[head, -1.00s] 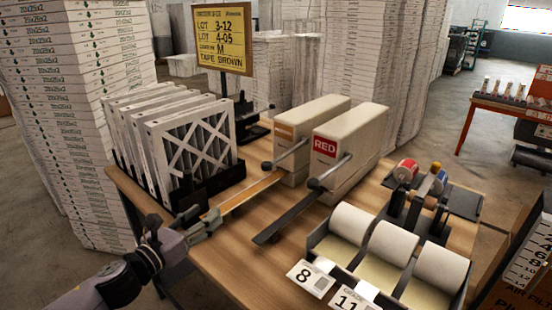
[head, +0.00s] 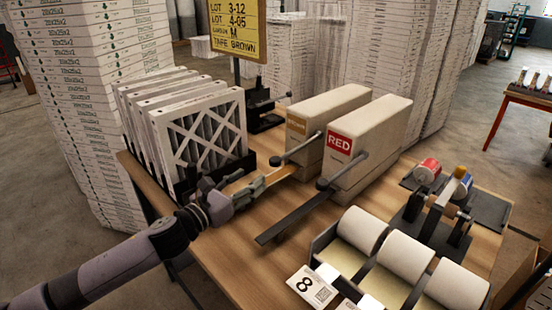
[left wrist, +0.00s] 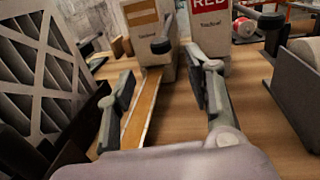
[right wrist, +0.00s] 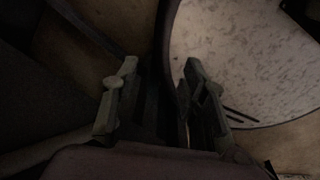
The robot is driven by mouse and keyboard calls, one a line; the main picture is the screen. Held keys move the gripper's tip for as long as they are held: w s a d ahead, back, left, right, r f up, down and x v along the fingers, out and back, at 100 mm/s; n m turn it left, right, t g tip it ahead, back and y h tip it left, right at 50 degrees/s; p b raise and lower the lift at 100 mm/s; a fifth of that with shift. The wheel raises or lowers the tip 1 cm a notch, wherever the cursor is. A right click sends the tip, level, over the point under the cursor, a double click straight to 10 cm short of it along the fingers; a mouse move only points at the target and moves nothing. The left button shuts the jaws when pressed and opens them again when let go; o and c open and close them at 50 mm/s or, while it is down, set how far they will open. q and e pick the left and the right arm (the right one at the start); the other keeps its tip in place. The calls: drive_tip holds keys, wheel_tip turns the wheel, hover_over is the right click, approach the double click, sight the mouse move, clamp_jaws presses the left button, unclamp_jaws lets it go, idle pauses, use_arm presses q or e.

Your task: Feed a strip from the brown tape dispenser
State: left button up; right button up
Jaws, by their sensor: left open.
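The brown tape dispenser (head: 332,124) is a beige box with a brown label. Its lever (head: 302,148) ends in a dark round knob, and a long brown tongue (head: 264,186) slopes out from its front. My left gripper (head: 238,186) is open over the outer part of the tongue, short of the knob. In the left wrist view, the tongue (left wrist: 141,112) runs between the spread fingers (left wrist: 162,85), with the lever knob (left wrist: 160,46) ahead of them. Contact cannot be told. My right gripper (right wrist: 160,72) shows only in its dark wrist view, its fingers apart with nothing between them.
The red dispenser (head: 370,135) stands close to the right, with a dark tongue (head: 292,218). White pleated filters (head: 198,135) stand in a black rack to the left. Label rolls (head: 362,230) are at the front right. A yellow order sign (head: 233,30) stands behind.

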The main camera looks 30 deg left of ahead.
sight(271, 162)
use_arm(q)
drive_tip(key=w+p, duration=0.1)
drive_tip(key=w, duration=0.2)
drive_tip(key=w+d+p, duration=0.1)
drive_tip(key=w, duration=0.3)
drive_tip(key=w+d+p, duration=0.1)
drive_tip(key=w, duration=0.2)
drive_tip(key=shift+w+r, duration=0.15)
drive_tip(key=shift+w, duration=0.15)
drive_tip(key=shift+w+d, duration=0.1)
drive_tip(key=shift+w, duration=0.45)
use_arm(e)
drive_tip(key=shift+w+r, duration=0.2)
drive_tip(key=shift+r, duration=0.65)
drive_tip(key=shift+w+r, duration=0.2)
drive_tip(key=shift+r, duration=0.6)
use_arm(q)
drive_tip(key=shift+c, duration=0.3)
clamp_jaws()
use_arm(e)
drive_tip(key=shift+w, duration=0.1)
